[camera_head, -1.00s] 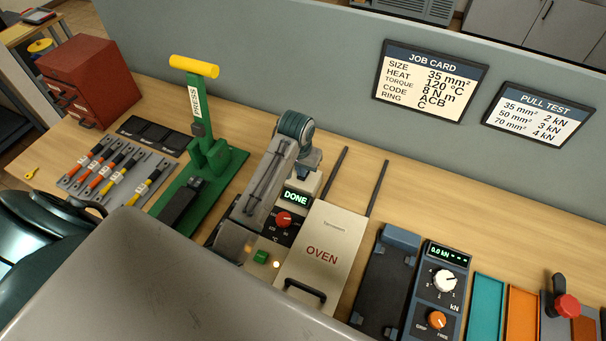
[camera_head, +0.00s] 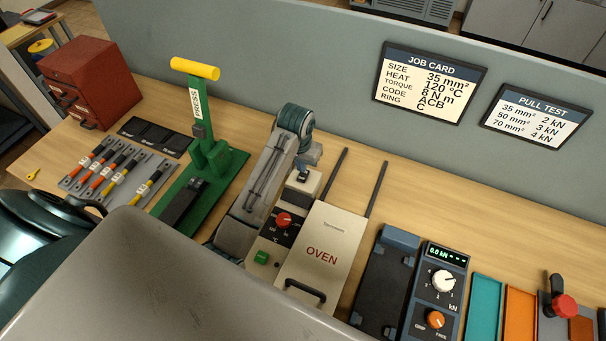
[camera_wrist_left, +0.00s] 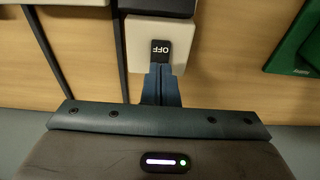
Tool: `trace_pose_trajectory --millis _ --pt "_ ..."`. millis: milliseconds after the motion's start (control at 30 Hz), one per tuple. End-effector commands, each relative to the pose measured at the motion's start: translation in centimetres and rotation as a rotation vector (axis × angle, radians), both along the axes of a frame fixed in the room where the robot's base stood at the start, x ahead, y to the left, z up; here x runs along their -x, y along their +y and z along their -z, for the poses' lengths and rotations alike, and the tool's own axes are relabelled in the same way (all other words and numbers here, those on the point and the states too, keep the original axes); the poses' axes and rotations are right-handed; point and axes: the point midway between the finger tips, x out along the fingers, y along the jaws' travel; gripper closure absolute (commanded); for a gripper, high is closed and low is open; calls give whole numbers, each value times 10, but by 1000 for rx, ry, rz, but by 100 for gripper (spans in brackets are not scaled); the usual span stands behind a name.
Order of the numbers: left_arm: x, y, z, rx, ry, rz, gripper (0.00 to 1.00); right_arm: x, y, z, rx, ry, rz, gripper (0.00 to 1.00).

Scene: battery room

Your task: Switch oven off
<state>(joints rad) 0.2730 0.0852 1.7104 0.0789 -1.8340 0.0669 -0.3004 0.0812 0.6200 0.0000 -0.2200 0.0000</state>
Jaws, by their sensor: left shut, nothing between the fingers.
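The oven (camera_head: 322,252) is a cream unit on the bench, with a control strip on its left side. A small white switch box (camera_head: 308,184) stands at the back of that strip. In the left wrist view its black rocker (camera_wrist_left: 161,49) reads OFF, upside down. My left gripper (camera_head: 303,170) is shut and empty, its fingertips (camera_wrist_left: 160,68) right at the rocker's edge; contact is hard to judge. The oven display (camera_head: 296,197) is dark. A red knob (camera_head: 284,220) and a green button (camera_head: 261,257) sit on the strip. My right gripper is not in view.
A green press (camera_head: 205,165) stands left of my left arm. Two dark rails (camera_head: 376,190) run behind the oven. A pull tester (camera_head: 437,290) with knobs stands to the right. A grey wall panel (camera_head: 300,60) closes the back.

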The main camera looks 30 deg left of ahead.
Motion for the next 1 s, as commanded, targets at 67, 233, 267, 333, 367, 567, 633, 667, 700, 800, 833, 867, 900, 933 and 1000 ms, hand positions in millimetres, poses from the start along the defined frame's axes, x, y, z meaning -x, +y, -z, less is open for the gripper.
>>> trace_pose_trajectory --millis 67,233,267,333,367,567,633,667,700,800,833,867,900,933,1000 --pt "-1 0 -7 0 -3 0 100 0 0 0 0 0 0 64" --pt "-1 0 -21 0 -3 0 100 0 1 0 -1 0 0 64" --pt "-1 0 -23 0 -3 0 100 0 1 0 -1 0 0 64" --pt "-1 0 -28 0 -3 0 100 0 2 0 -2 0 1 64" --pt "-1 0 -30 0 -3 0 100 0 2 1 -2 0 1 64" --pt "0 0 -36 0 -1 0 100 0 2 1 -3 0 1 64" --pt "0 0 -36 0 -1 0 100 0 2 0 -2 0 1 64" --pt "0 0 -36 0 -1 0 100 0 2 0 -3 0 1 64" --pt "0 0 -36 0 -1 0 100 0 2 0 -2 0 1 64" --pt "0 0 -36 0 -1 0 100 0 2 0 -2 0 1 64" --pt "0 0 -36 0 -1 0 100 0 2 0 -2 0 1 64" --pt "0 0 -36 0 -1 0 100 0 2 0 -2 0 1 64" --pt "0 0 -36 0 -1 0 100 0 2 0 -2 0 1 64" --pt "0 0 -36 0 -1 0 100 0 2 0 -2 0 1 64" --pt "0 0 -36 0 -1 0 100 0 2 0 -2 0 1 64"
